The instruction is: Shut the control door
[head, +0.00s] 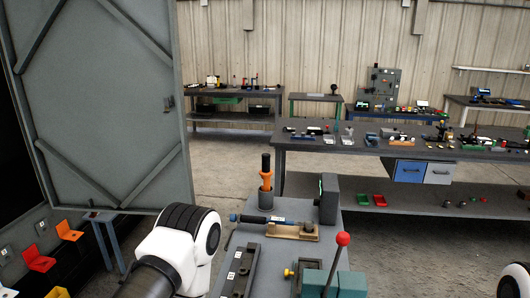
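The control door (105,100) is a tall grey metal panel with diagonal braces and a small latch-like fitting near its right edge. It stands open at the left of the head view, swung out from the dark enclosure opening (12,150). My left gripper is not visible. A small white piece of my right arm shows at the lower right edge. My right gripper is not visible.
A grey bench (265,225) ahead holds an orange-handled tool in a cup (266,178), a red-knobbed lever (343,240) and other fixtures. Orange and red bins (70,231) sit low at left. Long workbenches (400,150) stand behind. Open floor (220,155) lies right of the door.

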